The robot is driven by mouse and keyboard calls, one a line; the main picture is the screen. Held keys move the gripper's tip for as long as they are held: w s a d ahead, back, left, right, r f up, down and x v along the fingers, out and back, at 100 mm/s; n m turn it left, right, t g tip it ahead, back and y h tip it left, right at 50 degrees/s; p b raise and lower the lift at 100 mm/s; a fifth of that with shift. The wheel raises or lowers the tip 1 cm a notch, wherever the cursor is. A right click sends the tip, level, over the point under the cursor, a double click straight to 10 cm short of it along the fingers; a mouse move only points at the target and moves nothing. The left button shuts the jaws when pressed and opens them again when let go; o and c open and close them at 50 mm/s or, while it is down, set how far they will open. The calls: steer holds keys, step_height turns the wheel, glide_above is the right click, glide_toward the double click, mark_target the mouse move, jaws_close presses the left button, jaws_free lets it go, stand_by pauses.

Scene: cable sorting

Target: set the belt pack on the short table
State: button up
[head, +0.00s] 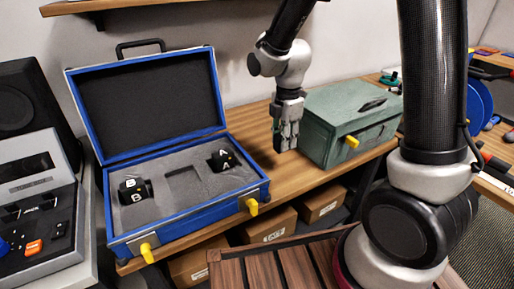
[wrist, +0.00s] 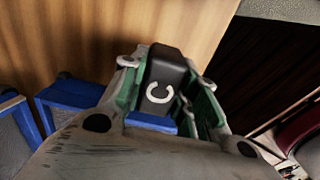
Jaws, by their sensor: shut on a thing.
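My gripper (head: 287,138) hangs above the wooden bench, between the open blue case and the green toolbox. In the wrist view its green-padded fingers (wrist: 168,95) are shut on a black belt pack (wrist: 165,72) marked with a white C. In the head view the fingers hide most of the pack. Two other belt packs, A (head: 223,160) and B (head: 135,192), sit in the foam of the case (head: 190,220), with an empty slot between them. A low dark slatted wooden top (head: 290,268) is at the bottom; I cannot tell whether it is the short table.
The green toolbox (head: 340,130) stands right of my gripper on the bench (head: 262,135). The case's raised lid (head: 145,100) is at the left. Cardboard boxes (head: 268,226) are under the bench. A grey console (head: 35,205) is far left. The slatted top looks clear where it shows.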

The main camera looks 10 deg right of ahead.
step_height(320, 180, down, 8)
steer(key=shift+f, duration=0.15)
steer(key=shift+f, duration=0.1)
steer(key=o, duration=1.1)
